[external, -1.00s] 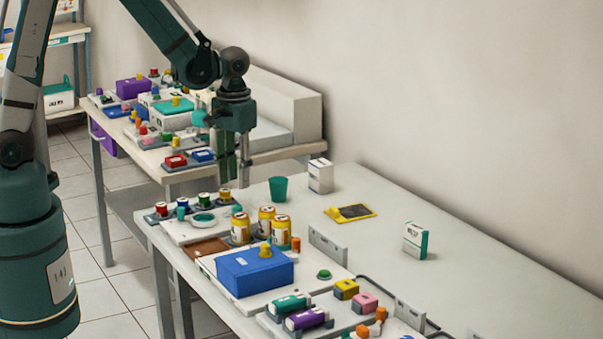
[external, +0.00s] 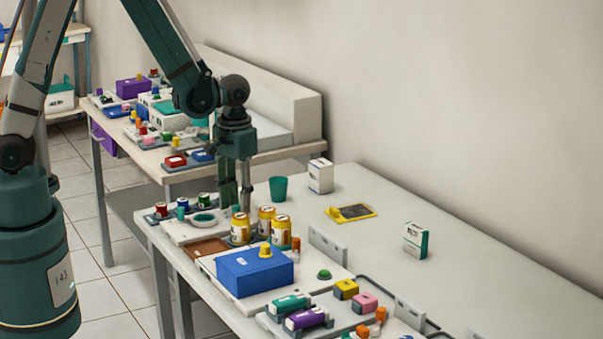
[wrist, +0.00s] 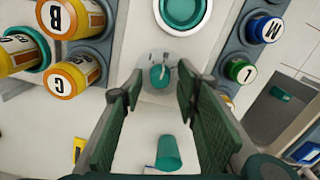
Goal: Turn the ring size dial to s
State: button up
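The likely ring size dial is a small round teal knob (wrist: 159,78) with a pale pointer, on a white base. It shows between and beyond my fingers in the wrist view; the small marks around it are unreadable. In the external view my gripper hides that spot. My gripper (external: 238,205) points down at the far end of the near table, behind the yellow jars. In the wrist view my gripper (wrist: 152,92) has its green fingers apart, with nothing visibly held. I cannot tell its exact height above the dial.
Yellow jars (external: 281,232) stand close in front. A teal cup (external: 278,188) stands to the right.

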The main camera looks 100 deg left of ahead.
jog(key=shift+f, duration=0.25)
jog(key=c, duration=0.9)
jog(key=shift+m+b, duration=0.3)
jog(key=shift+m, duration=0.2)
jog(key=m+b, duration=0.1)
jog(key=m, duration=0.2)
jog(key=shift+f+b, duration=0.1)
jog(key=shift+b, duration=0.2)
jog(key=shift+m+b, duration=0.65)
jog(key=shift+m, duration=1.55)
